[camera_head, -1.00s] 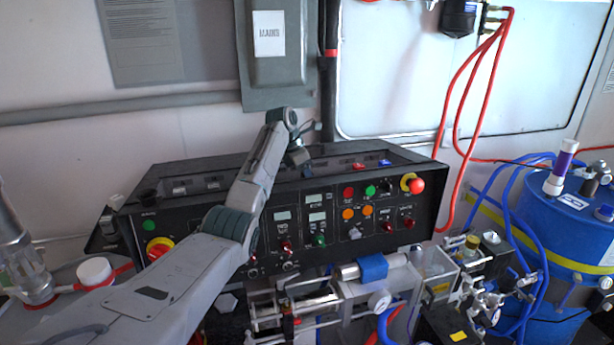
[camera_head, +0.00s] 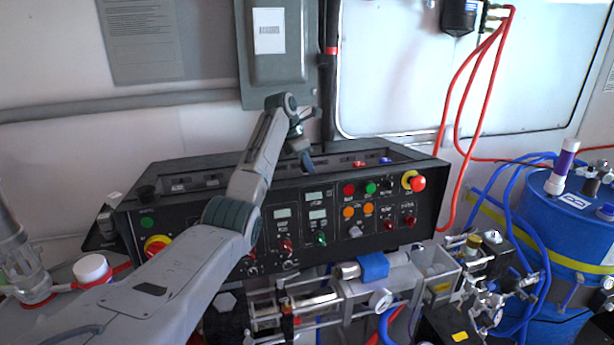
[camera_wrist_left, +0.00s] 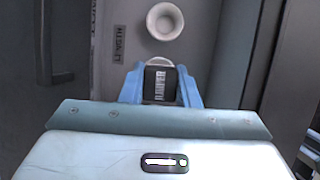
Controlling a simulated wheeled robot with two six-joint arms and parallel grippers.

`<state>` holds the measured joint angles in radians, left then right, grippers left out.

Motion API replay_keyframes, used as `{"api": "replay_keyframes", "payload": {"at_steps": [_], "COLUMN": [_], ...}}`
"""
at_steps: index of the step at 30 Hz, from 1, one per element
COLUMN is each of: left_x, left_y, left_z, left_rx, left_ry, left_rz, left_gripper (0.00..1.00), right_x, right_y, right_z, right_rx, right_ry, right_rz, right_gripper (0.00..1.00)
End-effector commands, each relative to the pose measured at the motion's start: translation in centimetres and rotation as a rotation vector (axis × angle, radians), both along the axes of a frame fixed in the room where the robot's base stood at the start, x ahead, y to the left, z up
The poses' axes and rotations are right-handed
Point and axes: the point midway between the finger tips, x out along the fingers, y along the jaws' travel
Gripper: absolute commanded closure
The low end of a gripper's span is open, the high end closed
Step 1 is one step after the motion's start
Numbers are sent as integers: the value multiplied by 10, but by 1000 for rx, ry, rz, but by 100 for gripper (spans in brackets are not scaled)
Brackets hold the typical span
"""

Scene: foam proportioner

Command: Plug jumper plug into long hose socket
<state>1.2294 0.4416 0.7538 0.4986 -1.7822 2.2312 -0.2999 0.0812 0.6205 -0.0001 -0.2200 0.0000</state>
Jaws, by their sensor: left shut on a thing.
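My left gripper (camera_head: 308,163) reaches over the top of the black control console, its blue fingers pointing down into the console's recessed top. In the left wrist view its blue fingers (camera_wrist_left: 160,92) are closed on the sides of a black jumper plug (camera_wrist_left: 160,84) with a white printed label. A white round ring with a dark-shaded opening (camera_wrist_left: 165,22) lies just beyond the plug, apart from it in the picture. I cannot tell whether this ring is the long hose socket. The plug is hidden or too small in the head view. My right gripper is not in view.
The black console (camera_head: 405,178) carries knobs, lamps and displays. A red piece (camera_head: 359,164) and a blue piece (camera_head: 385,161) sit on its top, right of the gripper. A grey wall box (camera_head: 272,75) and a dark vertical pipe (camera_head: 328,100) stand behind. A blue drum (camera_head: 562,240) is at right.

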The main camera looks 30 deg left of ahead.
Motion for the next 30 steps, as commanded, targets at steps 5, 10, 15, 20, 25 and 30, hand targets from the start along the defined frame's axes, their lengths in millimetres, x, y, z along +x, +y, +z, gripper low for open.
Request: {"api": "replay_keyframes", "payload": {"at_steps": [5,10,15,20,25,30], "left_x": [1,1,0,0,0,0], "left_y": [0,-1,-1,0,0,0], "left_z": [29,55,73,94,115,123], "left_rx": [-1,-1,-1,0,0,0], "left_ry": [-3,-2,0,0,0,1], "left_rz": [0,-1,-1,-1,-1,0], "left_gripper": [94,94,94,94,94,94], "right_x": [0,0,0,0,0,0], "right_y": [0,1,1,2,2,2], "right_z": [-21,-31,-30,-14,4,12], "right_rx": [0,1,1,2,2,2], "right_ry": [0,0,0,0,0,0], "right_rz": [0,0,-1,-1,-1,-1], "right_gripper": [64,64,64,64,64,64]}}
